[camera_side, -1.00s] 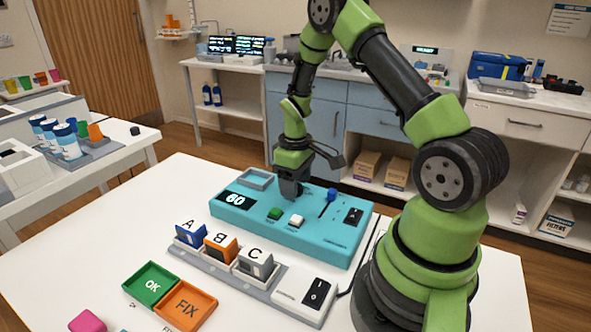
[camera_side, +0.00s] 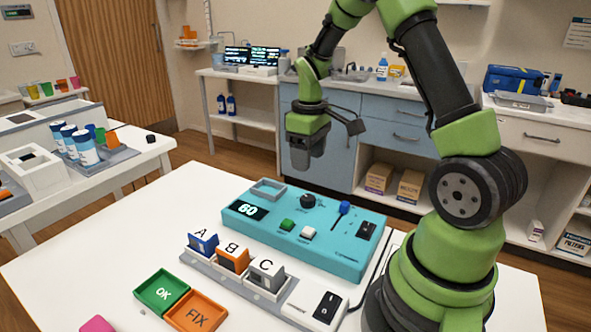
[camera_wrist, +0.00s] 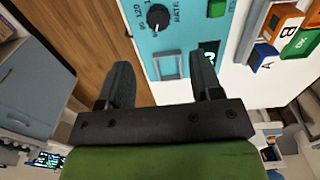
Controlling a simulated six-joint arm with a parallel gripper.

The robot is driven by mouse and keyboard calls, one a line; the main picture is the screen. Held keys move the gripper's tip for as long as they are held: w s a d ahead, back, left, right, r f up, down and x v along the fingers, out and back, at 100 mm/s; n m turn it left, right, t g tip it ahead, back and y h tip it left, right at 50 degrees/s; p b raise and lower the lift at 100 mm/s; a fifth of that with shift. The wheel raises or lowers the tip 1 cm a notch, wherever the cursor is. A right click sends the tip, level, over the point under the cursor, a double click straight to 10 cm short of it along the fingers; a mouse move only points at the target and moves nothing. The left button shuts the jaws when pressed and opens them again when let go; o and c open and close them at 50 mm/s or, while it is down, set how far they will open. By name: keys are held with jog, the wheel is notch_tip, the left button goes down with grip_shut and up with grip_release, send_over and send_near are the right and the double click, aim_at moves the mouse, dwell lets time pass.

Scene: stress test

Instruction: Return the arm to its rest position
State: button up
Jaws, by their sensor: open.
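My gripper (camera_side: 306,158) hangs above and behind the teal control box, clear of it. In the wrist view my gripper (camera_wrist: 160,90) has its two dark fingers apart with nothing between them. The teal control box (camera_side: 330,252) sits on the white table, its display reading 60. It carries a black knob (camera_side: 307,201), a green button (camera_side: 287,225), a white button (camera_side: 308,233) and a blue-tipped lever (camera_side: 343,209). The wrist view shows the knob (camera_wrist: 158,18) with a RATE scale and an empty grey frame (camera_wrist: 166,65) on the box.
A rack (camera_side: 222,277) with blocks A, B and C stands in front of the box, beside a white switch unit (camera_side: 315,303). Green OK (camera_side: 162,291) and orange FIX (camera_side: 196,314) trays lie at the front. Blue cabinets (camera_side: 350,135) stand behind the table.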

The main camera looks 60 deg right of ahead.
jog(key=a+r+m+t, duration=0.1)
jog(key=a+r+t, duration=0.1)
jog(key=a+r, duration=0.45)
jog(key=s+a+r+m+t+y, duration=0.1)
jog(key=s+a+r+t, duration=0.1)
jog(key=s+a+r, duration=0.2)
jog(key=s+a+r+m+t+y, duration=0.1)
jog(key=s+a+r+m+t, duration=0.1)
jog(key=s+a+r, duration=0.3)
jog(key=s+a+t, duration=0.1)
jog(key=s+a, duration=0.1)
jog(key=s, duration=0.2)
jog(key=shift+s+a+r, duration=0.15)
jog(key=shift+s+r, duration=0.15)
jog(key=shift+s, duration=0.05)
